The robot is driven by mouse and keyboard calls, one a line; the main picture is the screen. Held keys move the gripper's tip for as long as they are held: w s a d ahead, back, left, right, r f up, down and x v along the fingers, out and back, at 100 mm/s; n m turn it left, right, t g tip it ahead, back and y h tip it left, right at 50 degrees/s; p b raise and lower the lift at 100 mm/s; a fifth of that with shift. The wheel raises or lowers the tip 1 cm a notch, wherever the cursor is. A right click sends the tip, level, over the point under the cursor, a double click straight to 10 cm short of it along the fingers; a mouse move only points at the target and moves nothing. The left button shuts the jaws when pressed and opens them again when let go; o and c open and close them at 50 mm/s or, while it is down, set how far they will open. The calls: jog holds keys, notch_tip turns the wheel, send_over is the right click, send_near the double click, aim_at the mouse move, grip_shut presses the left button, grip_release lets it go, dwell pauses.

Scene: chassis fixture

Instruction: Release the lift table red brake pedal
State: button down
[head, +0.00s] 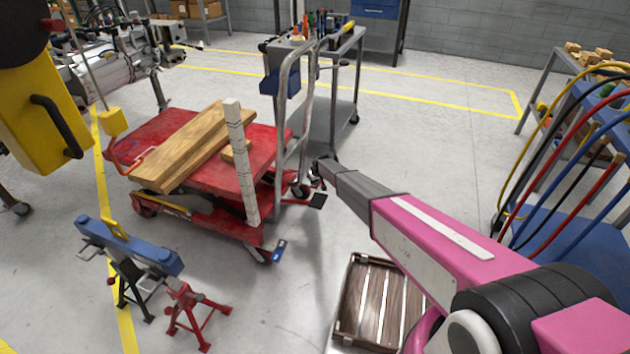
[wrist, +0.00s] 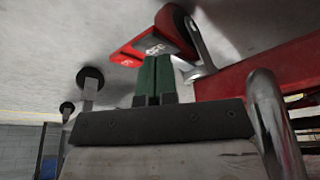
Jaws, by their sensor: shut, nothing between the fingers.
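The red lift table (head: 250,165) stands left of centre in the head view with wood on top. In the wrist view a red brake pedal (wrist: 130,58) with white lettering sits beside a caster at top centre. My gripper (wrist: 155,82) is shut and empty, its green fingertips side by side just below the pedal in the picture. I cannot tell whether they touch it. In the head view my gripper (head: 318,178) is small and dark beside the table's handle side, and the red pedal is not clear there.
The table's upright metal handle (head: 306,110) stands close to my gripper; a metal tube (wrist: 272,120) shows right in the wrist view. A black pedal (head: 318,201) and a blue pedal (head: 280,249) lie low nearby. A grey tool cart (head: 340,80) stands behind. A wooden crate (head: 345,325) is in front.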

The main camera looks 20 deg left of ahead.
jog(key=shift+f, duration=1.25)
jog(key=shift+r, duration=3.5)
